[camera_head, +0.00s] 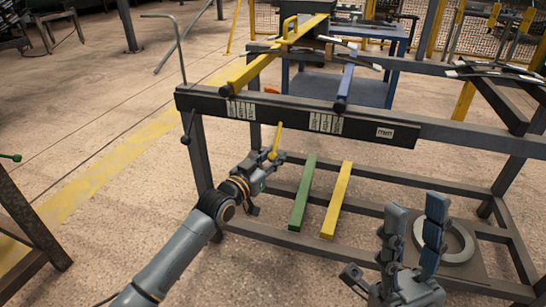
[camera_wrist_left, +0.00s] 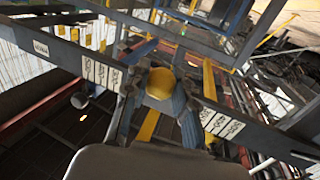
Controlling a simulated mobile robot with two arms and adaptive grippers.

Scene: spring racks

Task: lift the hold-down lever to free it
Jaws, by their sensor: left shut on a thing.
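A short yellow lever (camera_head: 277,138), which I take to be the hold-down lever, stands nearly upright below the rack's dark front rail. My left gripper (camera_head: 270,158) is shut on its lower end. In the left wrist view, a round yellow end (camera_wrist_left: 160,83) sits between the two fingers of my left gripper (camera_wrist_left: 160,100). The lever's mounting is hidden. My right gripper (camera_head: 412,235) is open and empty at the lower right, fingers pointing up, away from the lever.
The front rail (camera_head: 300,118) carries scale labels just above my left gripper. A yellow bar (camera_head: 270,58) and a blue bar (camera_head: 346,78) lie across the top. Green (camera_head: 303,190) and yellow (camera_head: 337,200) bars slope lower down. Open floor is at the left.

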